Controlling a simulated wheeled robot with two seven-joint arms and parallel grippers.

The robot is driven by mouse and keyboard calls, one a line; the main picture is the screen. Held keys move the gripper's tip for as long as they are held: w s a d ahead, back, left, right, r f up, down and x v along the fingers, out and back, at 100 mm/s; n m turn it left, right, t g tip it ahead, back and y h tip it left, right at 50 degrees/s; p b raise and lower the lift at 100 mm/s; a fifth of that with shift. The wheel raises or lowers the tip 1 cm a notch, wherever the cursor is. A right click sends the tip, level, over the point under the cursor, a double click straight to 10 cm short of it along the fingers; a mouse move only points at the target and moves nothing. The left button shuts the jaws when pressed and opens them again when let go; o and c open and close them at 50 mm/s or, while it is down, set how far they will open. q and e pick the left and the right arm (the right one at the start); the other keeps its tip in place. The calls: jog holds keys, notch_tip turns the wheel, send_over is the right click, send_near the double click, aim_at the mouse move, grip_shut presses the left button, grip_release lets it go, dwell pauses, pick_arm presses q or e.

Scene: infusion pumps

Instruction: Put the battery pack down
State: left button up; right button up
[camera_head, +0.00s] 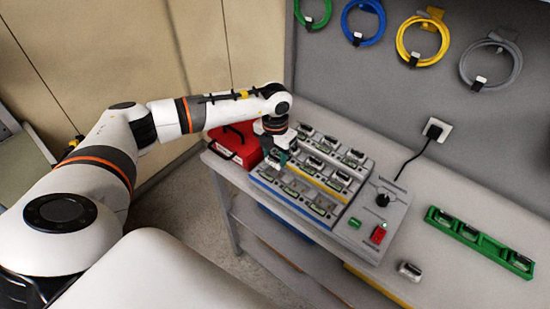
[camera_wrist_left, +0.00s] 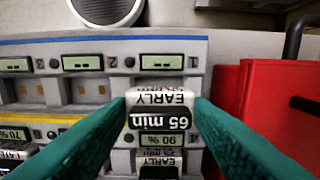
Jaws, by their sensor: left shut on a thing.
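My left gripper (camera_head: 278,152) is over the left corner of the grey charging station (camera_head: 352,238). In the left wrist view its two green fingers are shut on a white battery pack (camera_wrist_left: 160,112) labelled "EARLY" and "65 min", which appears upside down. The pack is over the station's end column, between a blank green display (camera_wrist_left: 161,62) and one reading 90 % (camera_wrist_left: 158,139). I cannot tell whether it touches a bay. Nearby bays beside the blue edge look empty. The gripper hides most of the pack in the head view. My right gripper is not in view.
A red case (camera_head: 236,146) stands close beside the station's left end. A white pack (camera_head: 409,271) lies on the table near its front edge. A green rack (camera_head: 478,244) with several slots is at the right. Bare table (camera_head: 455,275) lies between them.

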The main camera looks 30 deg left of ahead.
aim_at(275, 159)
pick_arm(q)
notch_tip(275, 159, down, 3)
jog(key=shift+r+p, duration=0.1)
jog(key=shift+p, duration=0.25)
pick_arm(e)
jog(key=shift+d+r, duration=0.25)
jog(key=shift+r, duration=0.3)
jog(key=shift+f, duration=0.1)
pick_arm(q)
jog(key=shift+f+b, duration=0.65)
jog(key=o, duration=1)
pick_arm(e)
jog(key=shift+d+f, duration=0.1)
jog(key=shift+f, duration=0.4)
pick_arm(q)
jog(key=shift+r, duration=0.1)
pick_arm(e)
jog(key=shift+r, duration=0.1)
